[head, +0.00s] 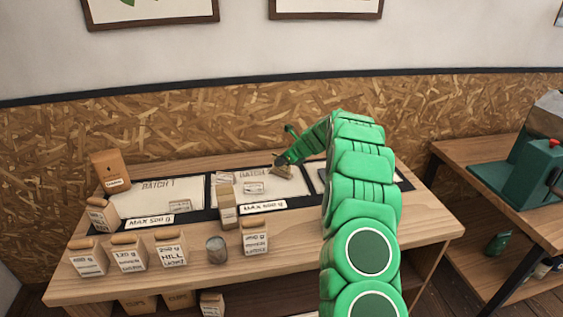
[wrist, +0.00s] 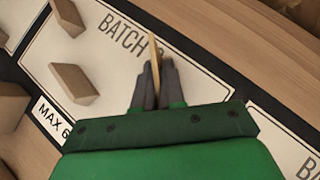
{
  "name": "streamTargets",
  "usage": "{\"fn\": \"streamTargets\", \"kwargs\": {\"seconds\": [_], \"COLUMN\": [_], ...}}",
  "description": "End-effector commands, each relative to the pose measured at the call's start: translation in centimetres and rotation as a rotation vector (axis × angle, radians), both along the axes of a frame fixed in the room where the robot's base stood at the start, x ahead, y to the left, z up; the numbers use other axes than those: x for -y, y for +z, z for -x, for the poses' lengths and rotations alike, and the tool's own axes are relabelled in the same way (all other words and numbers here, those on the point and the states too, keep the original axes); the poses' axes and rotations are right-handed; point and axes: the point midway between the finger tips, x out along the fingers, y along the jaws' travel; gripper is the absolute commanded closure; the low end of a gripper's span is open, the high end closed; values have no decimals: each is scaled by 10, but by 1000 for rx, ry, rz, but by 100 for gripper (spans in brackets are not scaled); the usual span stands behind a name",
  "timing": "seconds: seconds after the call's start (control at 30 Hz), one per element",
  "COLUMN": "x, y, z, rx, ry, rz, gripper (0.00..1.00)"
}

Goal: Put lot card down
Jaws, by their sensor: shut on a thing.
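My gripper (head: 281,162) is over the middle batch panel, near its back edge. In the wrist view my gripper (wrist: 155,88) is shut on a thin tan card (wrist: 154,55), seen nearly edge-on between the fingertips. In the head view the held lot card (head: 282,171) is small and tan, just below the gripper. I cannot tell whether it touches the panel. The middle batch panel (head: 264,198) is pale with a dark border; it also shows in the wrist view (wrist: 195,80).
Two small blocks or cards (wrist: 72,83) sit on the middle panel. A tan pouch (head: 227,212) stands at the divider by the left panel (head: 130,204). Several pouches (head: 168,252) and a grey tin (head: 216,249) line the table front. A green machine (head: 520,165) stands at right.

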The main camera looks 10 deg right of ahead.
Motion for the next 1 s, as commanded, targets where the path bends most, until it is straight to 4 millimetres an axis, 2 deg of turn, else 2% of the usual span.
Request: {"fn": "streamTargets", "kwargs": {"seconds": [0.17,0.2,0.37,0.77,1.0], "x": [0,0,0,2,17], "y": [-2,-2,-2,3,26], "z": [0,0,0,1,15], "rx": [0,0,1,2,6], "ry": [0,0,-1,-1,-4], "rz": [0,0,1,0,1], "gripper": [100,88,65,65,65]}}
